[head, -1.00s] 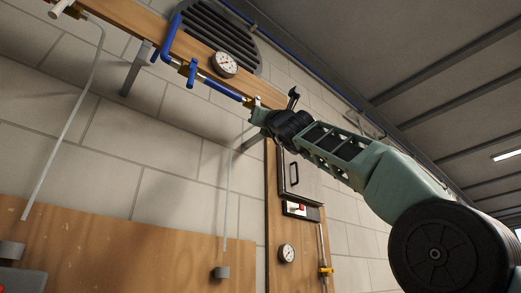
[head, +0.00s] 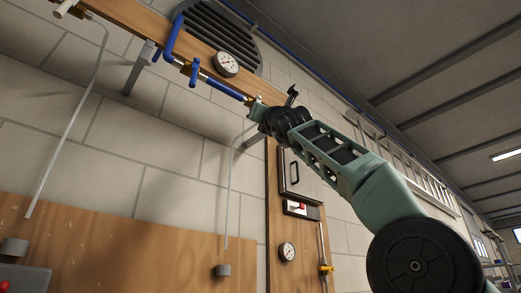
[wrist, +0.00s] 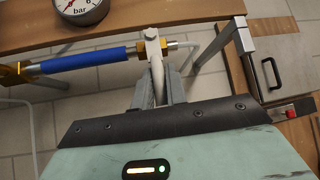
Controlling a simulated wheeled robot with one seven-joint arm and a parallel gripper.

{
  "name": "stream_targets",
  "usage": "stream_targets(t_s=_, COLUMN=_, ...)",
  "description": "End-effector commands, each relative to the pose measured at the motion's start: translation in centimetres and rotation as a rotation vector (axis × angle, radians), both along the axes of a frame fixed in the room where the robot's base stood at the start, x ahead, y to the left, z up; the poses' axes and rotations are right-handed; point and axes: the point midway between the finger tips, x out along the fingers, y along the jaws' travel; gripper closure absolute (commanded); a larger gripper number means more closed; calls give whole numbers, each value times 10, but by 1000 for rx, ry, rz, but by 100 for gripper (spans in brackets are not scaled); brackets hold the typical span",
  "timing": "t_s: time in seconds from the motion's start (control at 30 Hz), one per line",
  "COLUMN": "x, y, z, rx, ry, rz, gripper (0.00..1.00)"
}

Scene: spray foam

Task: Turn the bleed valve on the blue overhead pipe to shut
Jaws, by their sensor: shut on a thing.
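The blue overhead pipe (head: 222,88) runs along a wooden rail high on the wall. The bleed valve's pale grey lever (wrist: 153,48) shows in the wrist view, at the pipe's brass-fitted right end. The lever lies across the line of the pipe, and its lower part is between my fingers. My gripper (wrist: 160,84) is shut on this lever. In the head view my gripper (head: 256,107) is at the right end of the pipe and hides most of the valve.
A pressure gauge (head: 226,64) and a blue-handled valve (head: 195,72) sit left along the pipe. A metal bracket (wrist: 222,42) and a thin grey tube are close by the gripper. A wall cabinet (head: 295,172) is below right. Open air lies below the pipe.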

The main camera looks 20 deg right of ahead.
Motion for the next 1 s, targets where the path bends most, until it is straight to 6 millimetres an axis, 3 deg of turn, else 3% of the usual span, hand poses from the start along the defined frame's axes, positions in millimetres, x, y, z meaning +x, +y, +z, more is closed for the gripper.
stream_targets(t_s=0.07, x=1, y=1, z=-1, rx=2, ry=3, rz=4, gripper=100)
stream_targets(t_s=0.1, x=1, y=1, z=-1, rx=2, ry=3, rz=4, gripper=75)
stream_targets(t_s=0.13, x=1, y=1, z=-1, rx=2, ry=2, rz=4, gripper=67)
stream_targets(t_s=0.17, x=1, y=1, z=-1, rx=2, ry=2, rz=4, gripper=65)
stream_targets(t_s=0.57, x=-4, y=0, z=-6, rx=1, ry=0, rz=2, gripper=65)
stream_targets(t_s=1.0, x=-46, y=-5, z=-52, rx=0, ry=-2, rz=1, gripper=65)
